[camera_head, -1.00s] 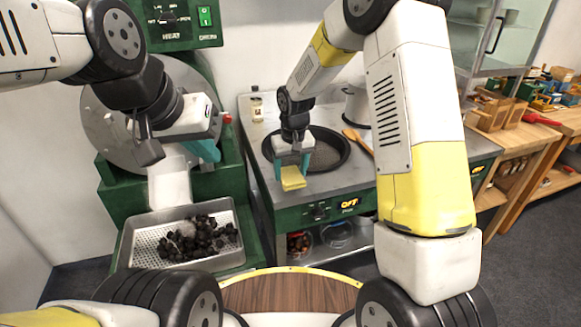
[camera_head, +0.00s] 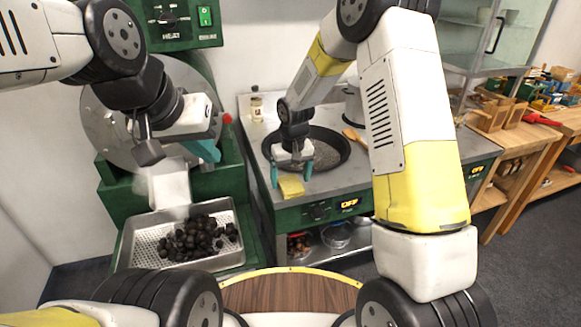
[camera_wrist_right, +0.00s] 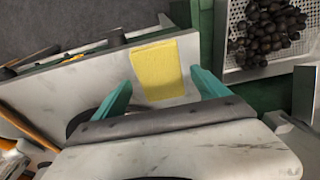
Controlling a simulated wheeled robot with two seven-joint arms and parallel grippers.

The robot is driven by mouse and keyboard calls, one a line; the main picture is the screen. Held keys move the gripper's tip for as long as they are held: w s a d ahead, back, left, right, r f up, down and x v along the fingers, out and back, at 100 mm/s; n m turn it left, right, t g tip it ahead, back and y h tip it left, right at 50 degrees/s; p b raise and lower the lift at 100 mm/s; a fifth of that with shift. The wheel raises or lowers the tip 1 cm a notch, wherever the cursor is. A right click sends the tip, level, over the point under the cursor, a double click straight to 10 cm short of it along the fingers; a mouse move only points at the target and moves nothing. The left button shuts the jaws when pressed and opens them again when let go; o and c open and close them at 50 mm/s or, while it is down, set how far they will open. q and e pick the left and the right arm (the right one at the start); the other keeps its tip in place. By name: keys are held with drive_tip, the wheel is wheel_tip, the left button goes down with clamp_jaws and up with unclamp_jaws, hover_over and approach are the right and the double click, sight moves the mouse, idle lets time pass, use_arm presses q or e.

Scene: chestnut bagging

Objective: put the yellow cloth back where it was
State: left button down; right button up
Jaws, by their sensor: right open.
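The yellow cloth (camera_head: 291,186) lies on the front edge of the grey stove top, in front of the black pan. It also shows in the right wrist view (camera_wrist_right: 158,70), flat on the counter between the fingers. My right gripper (camera_head: 291,183) is open, its teal fingers on either side of the cloth and apart from it. In the right wrist view my right gripper (camera_wrist_right: 165,88) holds nothing. My left gripper (camera_head: 178,156) is in front of the green roaster; its fingers are partly hidden, and I cannot tell how far apart they are.
The black pan (camera_head: 328,150) sits on the stove top (camera_head: 248,132), with wooden utensils (camera_head: 352,136) to its right. A perforated tray (camera_head: 143,243) of dark chestnuts stands below the roaster. A round wooden table (camera_head: 290,292) is at the front. A small jar (camera_head: 257,108) stands at the back left.

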sight(293, 187)
drive_tip(key=s+d+r, duration=0.2)
drive_tip(key=s+r, duration=0.1)
drive_tip(key=r, duration=0.6)
drive_tip(key=s+d+r, duration=0.2)
drive_tip(key=d+r, duration=0.1)
drive_tip(key=r, duration=0.6)
drive_tip(key=s+d+r+m+t, duration=0.1)
drive_tip(key=s+d+r, duration=0.1)
drive_tip(key=s, duration=0.5)
drive_tip(key=s+d+r+m+t+y, duration=0.1)
drive_tip(key=s+d+r+t, duration=0.1)
drive_tip(key=s, duration=0.5)
drive_tip(key=s+d+r+m+t, duration=0.1)
drive_tip(key=s+d+r, duration=0.3)
drive_tip(key=s, duration=0.3)
drive_tip(key=shift+s+d+r+y, duration=0.2)
drive_tip(key=shift+d+y, duration=0.1)
drive_tip(key=shift+d, duration=0.25)
